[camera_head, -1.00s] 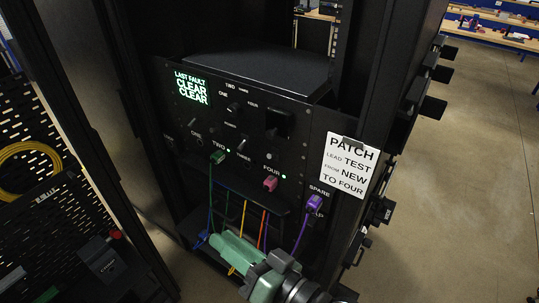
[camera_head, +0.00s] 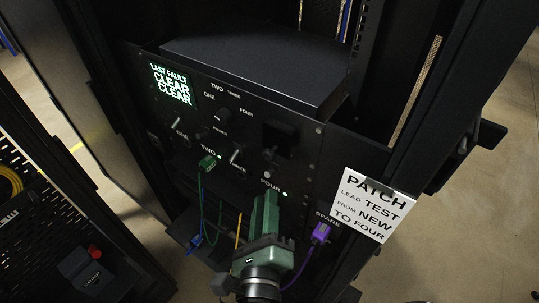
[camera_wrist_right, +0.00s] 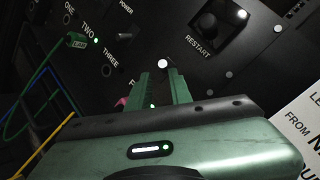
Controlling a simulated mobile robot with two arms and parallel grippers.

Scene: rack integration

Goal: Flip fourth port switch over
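The black rack panel (camera_head: 300,160) has a row of switches above port labels ONE to FOUR. A small pale round part, seemingly the fourth port switch (camera_head: 267,175), shows above the FOUR label; its tilt is unclear. My right gripper (camera_head: 266,198) points at the panel just below it and hides port four's front. In the right wrist view, the green fingers (camera_wrist_right: 163,78) are apart with a dark gap, and the pale switch part (camera_wrist_right: 164,62) shows just beyond their tips. Contact is unclear. A pink plug (camera_wrist_right: 121,102) peeks out left of the fingers. My left gripper is out of view.
A green plug (camera_head: 207,163) sits in port two and a purple plug (camera_head: 320,233) at SPARE, with cables hanging below. A RESTART button (camera_wrist_right: 215,27) is up and right of my fingers. A white sign (camera_head: 372,206) hangs at the right. A screen (camera_head: 171,84) reads CLEAR.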

